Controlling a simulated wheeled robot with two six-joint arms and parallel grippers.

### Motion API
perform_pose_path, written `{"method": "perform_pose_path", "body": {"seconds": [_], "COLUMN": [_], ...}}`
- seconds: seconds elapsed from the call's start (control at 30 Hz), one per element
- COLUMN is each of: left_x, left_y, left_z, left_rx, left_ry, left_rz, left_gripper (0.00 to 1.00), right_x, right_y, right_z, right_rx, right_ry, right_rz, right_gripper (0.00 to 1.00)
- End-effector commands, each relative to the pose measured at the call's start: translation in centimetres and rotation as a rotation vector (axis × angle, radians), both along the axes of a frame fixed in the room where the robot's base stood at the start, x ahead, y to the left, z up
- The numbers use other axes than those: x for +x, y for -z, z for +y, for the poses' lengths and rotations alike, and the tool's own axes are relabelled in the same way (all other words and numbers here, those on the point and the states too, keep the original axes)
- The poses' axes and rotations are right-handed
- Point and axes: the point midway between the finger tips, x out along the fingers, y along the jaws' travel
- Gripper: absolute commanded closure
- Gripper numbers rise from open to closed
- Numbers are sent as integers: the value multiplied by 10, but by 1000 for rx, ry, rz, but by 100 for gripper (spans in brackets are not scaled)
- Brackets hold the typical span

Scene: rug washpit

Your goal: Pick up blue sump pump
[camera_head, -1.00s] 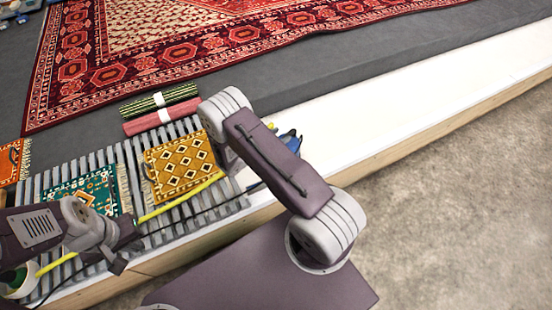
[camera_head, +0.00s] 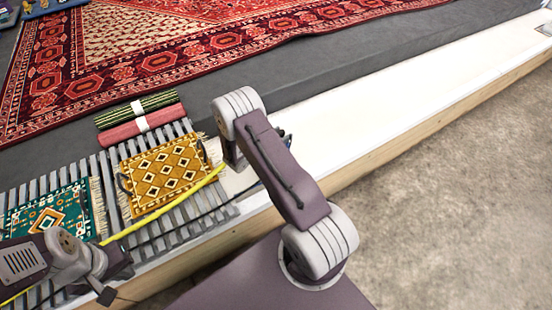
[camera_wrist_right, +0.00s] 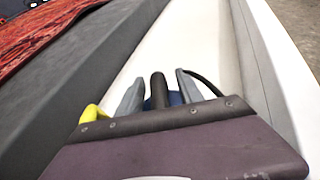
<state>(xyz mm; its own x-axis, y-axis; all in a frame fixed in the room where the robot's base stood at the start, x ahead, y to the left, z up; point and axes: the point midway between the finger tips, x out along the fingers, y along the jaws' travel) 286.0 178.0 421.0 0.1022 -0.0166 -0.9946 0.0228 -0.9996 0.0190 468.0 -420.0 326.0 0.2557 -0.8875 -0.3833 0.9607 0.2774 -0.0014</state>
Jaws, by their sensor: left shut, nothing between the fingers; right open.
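The blue sump pump (camera_head: 286,138) is mostly hidden behind my right arm in the head view; only a small blue and dark part shows beside the arm, over the white ledge. In the right wrist view, a bit of the pump's blue body (camera_wrist_right: 175,98) and a dark upright part show between the fingers of my right gripper (camera_wrist_right: 158,88). That gripper is open, with one grey finger on each side; I cannot tell whether they touch the pump. My left gripper (camera_head: 107,292) is shut and empty at the lower left, near the slatted rack's front edge.
A grey slatted rack (camera_head: 112,205) holds a gold rug (camera_head: 165,175) and a teal rug (camera_head: 50,215). Two rolled rugs (camera_head: 140,113) lie behind it. A yellow hose (camera_head: 160,213) crosses the rack. The white ledge (camera_head: 400,95) is clear toward the right.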

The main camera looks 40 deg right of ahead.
Motion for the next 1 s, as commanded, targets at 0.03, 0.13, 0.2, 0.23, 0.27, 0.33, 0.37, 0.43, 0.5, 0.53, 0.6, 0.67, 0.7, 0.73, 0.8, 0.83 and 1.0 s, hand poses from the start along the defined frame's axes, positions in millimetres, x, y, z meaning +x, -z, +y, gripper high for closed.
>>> {"method": "perform_pose_path", "body": {"seconds": [0.03,0.13,0.2,0.23,0.27,0.33,0.37,0.43,0.5,0.53,0.6,0.67,0.7,0.73,0.8,0.83,1.0], "left_x": [0,0,0,0,0,0,0,0,0,0,0,0,0,0,0,0,0], "left_y": [1,-1,-1,-1,-1,-1,-1,-1,-1,-1,-1,-1,-1,-1,-1,-1,-1], "left_z": [0,0,0,0,0,0,0,0,0,0,0,0,0,0,0,0,0], "left_rx": [0,0,0,0,0,0,0,0,0,0,0,0,0,0,0,0,0], "left_ry": [0,0,0,0,0,0,0,0,0,0,0,0,0,0,0,0,0], "left_rz": [0,-1,-1,-1,-1,-1,-1,-1,-1,-1,-1,-1,-1,-1,-1,-1,-1], "left_gripper": [100,100,100,100,100,100,100,100,100,100,100,100,100,100,100,100,100], "right_x": [1,1,1,1,1,1,1,1,1,1,1,1,1,1,1,1,1], "right_y": [1,-1,-1,-1,-1,-1,-1,-1,-1,-1,-1,-1,-1,-1,-1,-1,-1], "right_z": [-1,-1,-1,-1,-1,-1,-1,-1,-1,-1,-1,-1,-1,-1,-1,-1,-1], "right_rx": [0,0,0,0,0,0,0,0,0,0,0,0,0,0,0,0,0], "right_ry": [0,-1,-1,-1,-1,-1,-1,-1,-1,-1,-1,-1,-1,-1,-1,-1,-1], "right_rz": [0,0,0,0,0,0,0,0,0,0,0,0,0,0,0,0,0], "right_gripper": [57,57,57,65,73,93,100,100,100,100,100,100,100,100,100,100,100]}}
